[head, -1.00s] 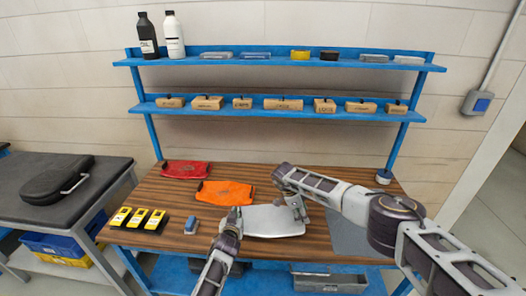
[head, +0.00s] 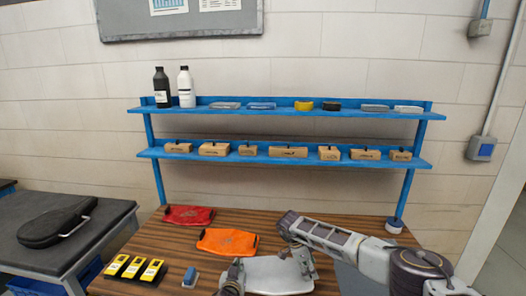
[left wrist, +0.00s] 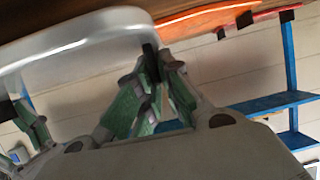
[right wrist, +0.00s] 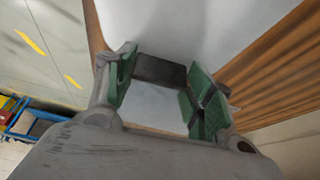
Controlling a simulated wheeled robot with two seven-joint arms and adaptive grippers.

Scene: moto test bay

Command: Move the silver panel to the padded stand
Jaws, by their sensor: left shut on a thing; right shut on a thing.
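The silver panel (head: 278,276) is at the front middle of the wooden bench in the head view, right of and nearer than the orange panel. I cannot tell whether it touches the bench. My left gripper (head: 236,272) is shut on its left end; the panel also fills the top left of the left wrist view (left wrist: 75,48). My right gripper (head: 303,258) is shut on its right end, with a dark tab between the fingers in the right wrist view (right wrist: 160,70).
An orange panel (head: 228,242) and a red panel (head: 188,215) lie behind the silver one. Yellow-and-black devices (head: 133,268) and a small blue block (head: 190,277) lie left. A dark-topped table (head: 100,215) holds a black case (head: 58,221). Blue shelves (head: 290,111) rise behind the bench.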

